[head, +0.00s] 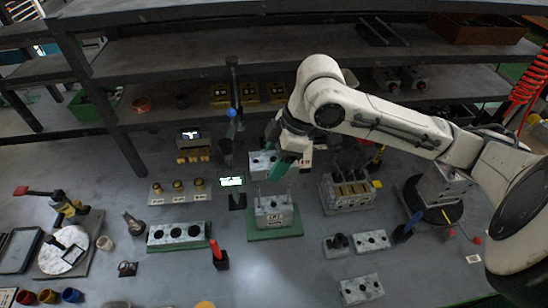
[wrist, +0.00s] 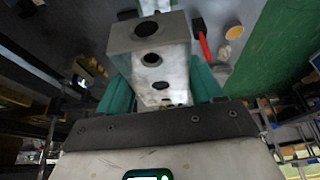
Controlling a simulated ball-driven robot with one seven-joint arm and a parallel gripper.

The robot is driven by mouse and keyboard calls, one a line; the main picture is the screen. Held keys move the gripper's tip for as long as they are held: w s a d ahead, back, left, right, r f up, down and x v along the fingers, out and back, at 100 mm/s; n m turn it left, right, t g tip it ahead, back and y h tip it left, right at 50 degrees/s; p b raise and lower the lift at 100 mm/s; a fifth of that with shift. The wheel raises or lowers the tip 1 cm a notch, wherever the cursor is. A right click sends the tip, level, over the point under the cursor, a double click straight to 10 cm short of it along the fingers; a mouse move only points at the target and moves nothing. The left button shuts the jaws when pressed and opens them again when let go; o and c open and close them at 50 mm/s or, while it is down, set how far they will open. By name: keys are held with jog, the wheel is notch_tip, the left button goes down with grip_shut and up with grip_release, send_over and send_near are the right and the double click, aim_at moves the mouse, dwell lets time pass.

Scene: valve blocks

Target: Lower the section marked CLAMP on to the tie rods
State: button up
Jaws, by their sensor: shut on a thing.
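My gripper (head: 277,158) has teal fingers and is shut on a pale grey section (head: 262,164). In the wrist view the held section (wrist: 151,62) lies between the teal fingers and shows a row of dark holes. Its marking is not readable, so I cannot confirm CLAMP. In the head view it is above and behind the stack of grey blocks (head: 273,212) on a green base (head: 276,235), apart from it. The stack's front carries a small label. Thin tie rods seem to rise from it, but are hard to make out.
A grey block with holes (head: 178,235) lies left of the stack, with a red-handled tool (head: 219,256) between. A valve assembly (head: 348,193) stands to the right. Loose grey plates (head: 361,290) lie front right. A small lit display (head: 232,182) stands left of my gripper. Shelves are behind.

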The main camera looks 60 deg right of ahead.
jog(key=shift+f+b, duration=1.8)
jog(key=shift+f, duration=0.45)
jog(key=shift+f+b, duration=4.45)
jog(key=shift+f, duration=0.1)
jog(key=o, duration=1.5)
jog(key=shift+r, duration=0.1)
